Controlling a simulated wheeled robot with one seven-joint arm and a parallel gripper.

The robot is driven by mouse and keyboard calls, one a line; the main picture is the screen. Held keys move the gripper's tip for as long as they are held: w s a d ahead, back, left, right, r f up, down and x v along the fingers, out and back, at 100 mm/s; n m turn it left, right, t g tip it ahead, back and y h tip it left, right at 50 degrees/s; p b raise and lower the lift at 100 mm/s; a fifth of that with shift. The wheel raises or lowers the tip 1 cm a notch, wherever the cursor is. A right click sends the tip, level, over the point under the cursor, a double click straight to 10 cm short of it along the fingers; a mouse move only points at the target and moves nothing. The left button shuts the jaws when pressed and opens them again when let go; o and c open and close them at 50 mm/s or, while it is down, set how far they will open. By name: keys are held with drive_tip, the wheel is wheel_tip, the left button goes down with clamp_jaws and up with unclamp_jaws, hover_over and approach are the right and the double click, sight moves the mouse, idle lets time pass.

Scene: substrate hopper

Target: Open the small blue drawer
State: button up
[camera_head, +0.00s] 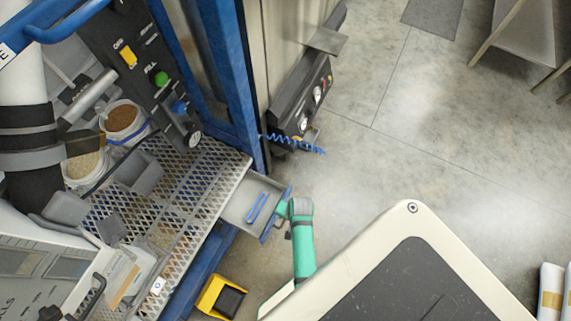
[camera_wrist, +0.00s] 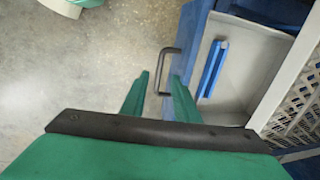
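The small blue drawer (camera_head: 246,212) stands pulled out from under the mesh bench, its grey inside showing with blue strips in it. In the wrist view its blue front edge (camera_wrist: 183,98), grey interior (camera_wrist: 238,75) and dark C-shaped handle (camera_wrist: 160,70) show. My green gripper (camera_head: 288,207) is at the drawer's outer front in the head view. In the wrist view my gripper (camera_wrist: 160,78) is open, with one finger on each side of the handle bar and a gap between them. Whether a finger touches the handle cannot be told. The head view hides the fingertips.
The mesh bench (camera_head: 185,185) and blue frame are left of the drawer. A panel with gauges and a coiled blue hose (camera_head: 292,142) stands behind it. A yellow and black box (camera_head: 220,298) is below.

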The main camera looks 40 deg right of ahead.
drive_tip(key=shift+s+d+r, duration=0.1)
drive_tip(key=shift+s+r, duration=0.05)
drive_tip(key=shift+r, duration=0.7)
drive_tip(key=shift+s+d+r, duration=0.1)
drive_tip(key=shift+s+r, duration=0.05)
drive_tip(key=shift+r, duration=0.7)
drive_tip(key=shift+s+d+r, duration=0.1)
drive_tip(key=shift+s+r, duration=0.05)
drive_tip(key=shift+r, duration=0.7)
drive_tip(key=shift+a, duration=0.15)
drive_tip(key=s+a+r+n+t, duration=0.2)
drive_tip(key=a+r+n+t, duration=0.2)
drive_tip(key=r, duration=0.7)
drive_tip(key=s+a+r+n+t, duration=0.3)
drive_tip(key=a+r, duration=0.5)
drive_tip(key=r, duration=0.4)
drive_tip(key=s+a+r+n+t+h, duration=0.1)
drive_tip(key=s+a+r+n+t, duration=0.2)
drive_tip(key=a+r+n+t, duration=0.3)
wheel_tip(320, 180, up, 6)
drive_tip(key=shift+s+a+f, duration=0.2)
drive_tip(key=shift+s+a, duration=0.05)
drive_tip(key=shift+a, duration=0.05)
